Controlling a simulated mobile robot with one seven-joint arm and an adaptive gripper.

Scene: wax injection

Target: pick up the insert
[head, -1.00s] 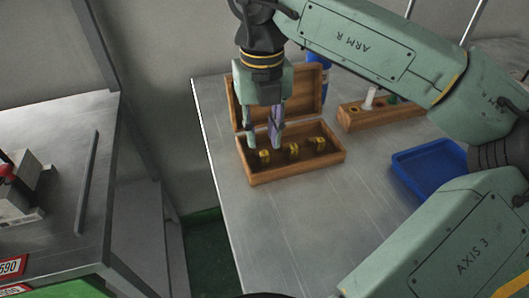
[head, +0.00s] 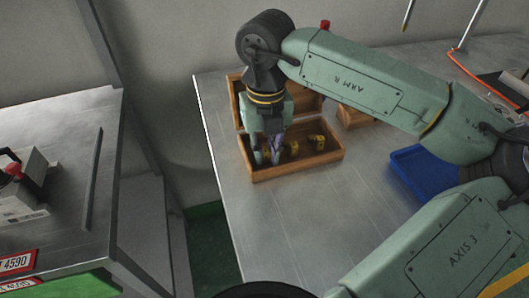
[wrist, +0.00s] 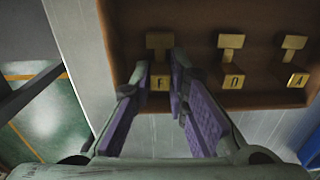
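Three brass-yellow inserts with dark letters sit in a row in an open wooden box (head: 297,169). In the wrist view, the left insert (wrist: 160,82) bears an F. The middle insert (wrist: 232,80) has a letter I cannot read surely, and the right insert (wrist: 296,78) bears an A. My gripper (head: 267,160) points down into the left end of the box. In the wrist view, my gripper (wrist: 158,70) is open, with its purple-padded fingers on either side of the F insert. I cannot tell whether they touch it. In the head view, the fingers hide that insert.
A blue tray (head: 410,178) lies to the right, partly behind my arm. A wooden block (head: 352,117) stands behind the box. The metal table (head: 290,230) is bare in front of the box.

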